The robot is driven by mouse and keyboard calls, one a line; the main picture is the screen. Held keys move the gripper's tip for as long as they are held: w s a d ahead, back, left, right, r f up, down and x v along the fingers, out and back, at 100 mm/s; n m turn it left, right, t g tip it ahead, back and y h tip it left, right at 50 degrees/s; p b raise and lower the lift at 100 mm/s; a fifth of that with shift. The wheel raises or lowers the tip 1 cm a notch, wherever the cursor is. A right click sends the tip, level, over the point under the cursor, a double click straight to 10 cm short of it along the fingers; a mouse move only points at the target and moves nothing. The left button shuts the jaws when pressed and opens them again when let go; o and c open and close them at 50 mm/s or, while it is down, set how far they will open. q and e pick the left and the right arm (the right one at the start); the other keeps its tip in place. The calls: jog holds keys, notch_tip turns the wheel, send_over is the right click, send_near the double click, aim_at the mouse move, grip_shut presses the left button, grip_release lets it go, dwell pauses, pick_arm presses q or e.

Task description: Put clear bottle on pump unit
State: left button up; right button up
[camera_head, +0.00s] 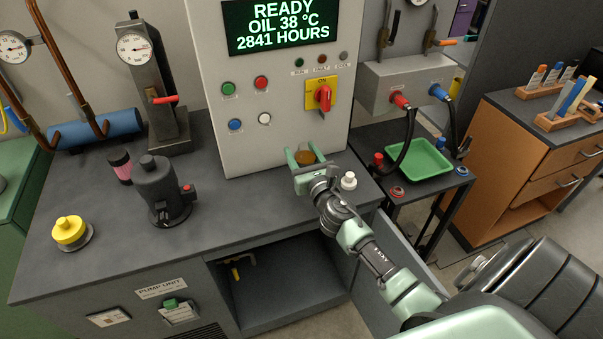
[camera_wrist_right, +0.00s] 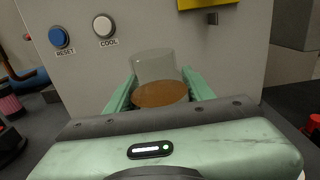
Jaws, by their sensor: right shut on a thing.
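The clear bottle (camera_wrist_right: 156,66), with a brown round part at its near end, is between the fingers of my right gripper (camera_head: 305,158), which is shut on it. In the head view the bottle (camera_head: 305,157) shows as a small brown patch between the green fingers. The pump unit (camera_head: 110,250) is the grey cabinet with a dark flat top and a "PUMP UNIT" label. The bottle is over the right part of that top, close to the control panel. I cannot tell whether it touches the top. My left gripper is not in view.
The control panel (camera_head: 212,130) stands behind the gripper. A small white-capped bottle (camera_head: 348,181) stands close to its right. A dark grey canister (camera_head: 163,190), a pink-banded container (camera_head: 121,166) and a yellow-capped item (camera_head: 70,231) stand left. The top between canister and gripper is clear. A green tray (camera_head: 417,160) lies right.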

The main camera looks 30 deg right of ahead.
notch_tip(320, 180, down, 6)
jog(key=b, duration=0.3)
jog(key=shift+r, duration=0.3)
jog(key=shift+f, duration=0.3)
jog(key=o, duration=1.5)
jog(key=shift+r, duration=0.1)
